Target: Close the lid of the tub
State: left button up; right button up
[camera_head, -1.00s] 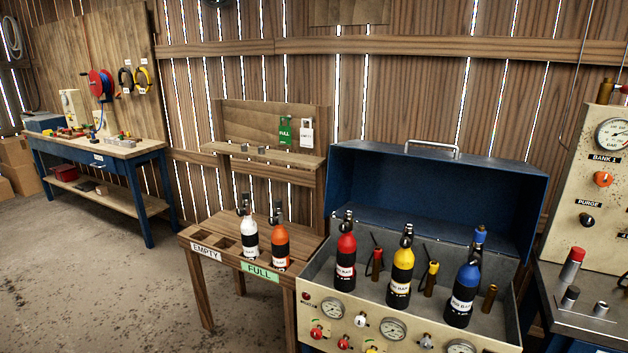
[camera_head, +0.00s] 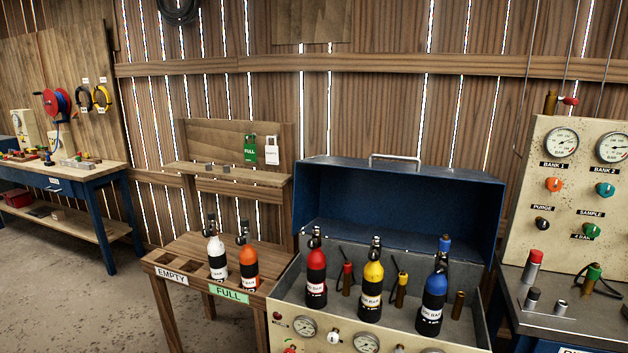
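The tub is a grey open box (camera_head: 485,333) with gauges and valves on its front panel. Its blue lid (camera_head: 400,205) stands open, tilted up at the back, with a metal handle (camera_head: 399,158) along its top edge. Inside the tub stand a red bottle (camera_head: 316,272), a yellow bottle (camera_head: 372,288) and a blue bottle (camera_head: 433,298), all with black sleeves. Smaller capped fittings stand beside them. The tub's lower front is cut off by the picture edge. Neither of my grippers is in view.
A wooden rack (camera_head: 190,247) left of the tub holds a white bottle (camera_head: 217,257) and an orange bottle (camera_head: 249,268). A gauge panel (camera_head: 575,205) stands on a bench at right. A blue-legged workbench (camera_head: 90,180) is at far left, with open floor before it.

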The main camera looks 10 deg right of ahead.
aim_at(410, 207)
jog(key=i+l+z, duration=0.5)
jog(key=i+l, duration=0.55)
